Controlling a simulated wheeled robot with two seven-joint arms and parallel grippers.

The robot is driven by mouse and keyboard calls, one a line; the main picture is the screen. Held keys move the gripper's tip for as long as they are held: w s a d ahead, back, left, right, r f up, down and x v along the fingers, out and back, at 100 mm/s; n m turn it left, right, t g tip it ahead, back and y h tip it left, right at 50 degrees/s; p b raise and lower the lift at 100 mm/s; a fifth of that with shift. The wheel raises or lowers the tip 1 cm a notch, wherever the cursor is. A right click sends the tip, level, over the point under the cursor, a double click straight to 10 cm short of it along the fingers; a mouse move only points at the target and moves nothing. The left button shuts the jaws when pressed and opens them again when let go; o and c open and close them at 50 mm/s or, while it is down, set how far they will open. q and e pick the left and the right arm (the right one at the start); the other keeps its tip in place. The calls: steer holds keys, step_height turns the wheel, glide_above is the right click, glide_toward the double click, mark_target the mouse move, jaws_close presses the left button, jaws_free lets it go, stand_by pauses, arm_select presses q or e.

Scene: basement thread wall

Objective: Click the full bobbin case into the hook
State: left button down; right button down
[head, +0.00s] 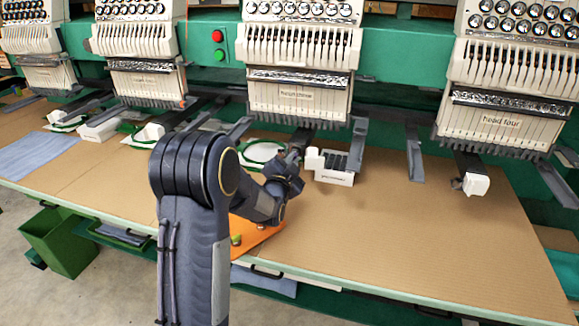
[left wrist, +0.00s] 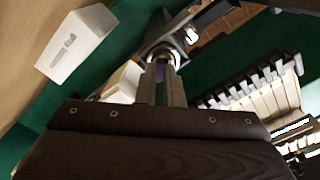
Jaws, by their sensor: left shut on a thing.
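My left gripper (head: 292,166) reaches over the table to the front end of the sewing arm under the head labelled three. In the left wrist view its two fingers (left wrist: 161,84) are shut on a small silver and purple thing, which looks like the full bobbin case (left wrist: 160,72). The case is mostly hidden between the fingers. Right ahead of the fingertips is a shiny round metal part, apparently the hook (left wrist: 173,58), at the end of the grey sewing arm (left wrist: 166,28). I cannot tell whether case and hook touch. My right gripper is not in view.
A white slotted box (head: 335,176) stands just right of the gripper; it also shows in the left wrist view (left wrist: 75,45). An orange mat (head: 262,236) with small items lies near the front edge. Machine heads hang above. The brown table (head: 430,235) is clear to the right.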

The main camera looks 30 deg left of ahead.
arm_select(q)
steer(key=shift+w+a, duration=0.1)
steer(key=shift+w, duration=0.2)
steer(key=shift+b, duration=0.4)
steer(key=shift+w, duration=0.25)
stand_by(0.5)
steer(key=shift+w+r, duration=0.1)
steer(key=shift+w, duration=0.15)
steer(key=c, duration=1.5)
jaws_free()
